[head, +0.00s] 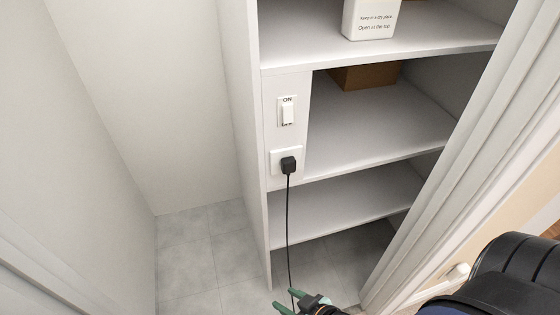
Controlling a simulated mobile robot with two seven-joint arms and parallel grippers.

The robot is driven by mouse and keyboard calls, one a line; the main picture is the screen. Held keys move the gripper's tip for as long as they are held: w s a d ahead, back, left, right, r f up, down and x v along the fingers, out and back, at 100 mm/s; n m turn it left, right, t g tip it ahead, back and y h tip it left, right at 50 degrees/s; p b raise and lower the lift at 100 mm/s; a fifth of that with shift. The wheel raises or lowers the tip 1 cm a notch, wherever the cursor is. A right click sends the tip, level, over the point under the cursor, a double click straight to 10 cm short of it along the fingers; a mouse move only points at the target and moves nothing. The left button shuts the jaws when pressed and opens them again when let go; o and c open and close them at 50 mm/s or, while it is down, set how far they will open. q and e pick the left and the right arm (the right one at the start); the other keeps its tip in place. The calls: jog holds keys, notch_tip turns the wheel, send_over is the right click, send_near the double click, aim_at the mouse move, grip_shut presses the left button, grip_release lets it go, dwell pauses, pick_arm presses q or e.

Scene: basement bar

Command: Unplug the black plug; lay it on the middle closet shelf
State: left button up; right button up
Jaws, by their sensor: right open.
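The black plug (288,165) sits in a white wall socket (276,160) on the narrow panel at the left of the closet. Its black cord hangs straight down past the lower shelf. The middle closet shelf (375,125) is a white board to the right of the plug, with its front part bare. My right gripper (287,301) shows at the bottom edge with green fingertips. It is open, well below the plug and apart from it, close to the hanging cord in the picture. My left gripper is out of view.
A white switch (287,113) marked ON is above the socket. A brown box (363,76) stands at the back of the middle shelf. A white carton (370,20) is on the shelf above. A lower shelf (345,205) is empty. The door frame (470,150) bounds the right.

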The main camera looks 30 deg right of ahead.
jog(key=shift+s, duration=0.1)
jog(key=shift+o, duration=0.8)
jog(key=shift+d, duration=0.1)
jog(key=shift+o, duration=0.7)
jog(key=shift+w+d+n, duration=0.15)
jog(key=shift+w+n, duration=0.1)
jog(key=shift+n, duration=0.25)
jog(key=shift+o, duration=1.1)
jog(key=w+d+r+n+t+h+b, duration=0.1)
jog(key=w+d+r+n+b, duration=0.1)
jog(key=n, duration=0.5)
jog(key=w+d+b, duration=0.1)
jog(key=w, duration=0.1)
jog(key=shift+w+r+n+t, duration=0.3)
jog(key=shift+w+t, duration=0.05)
jog(key=shift+t, duration=0.05)
jog(key=w+d+r+n+t+h+b, duration=0.3)
jog(key=r+n, duration=0.5)
jog(key=n, duration=0.3)
jog(key=w+d+r+n+t+h+b, duration=0.2)
jog(key=w+d+r+n+t+b, duration=0.1)
jog(key=r+n, duration=0.5)
jog(key=w+d+n, duration=0.1)
jog(key=n, duration=0.2)
jog(key=shift+w+d+r+n+h, duration=0.15)
jog(key=shift+w+d+n+h, duration=0.1)
jog(key=shift+d+n+h, duration=0.15)
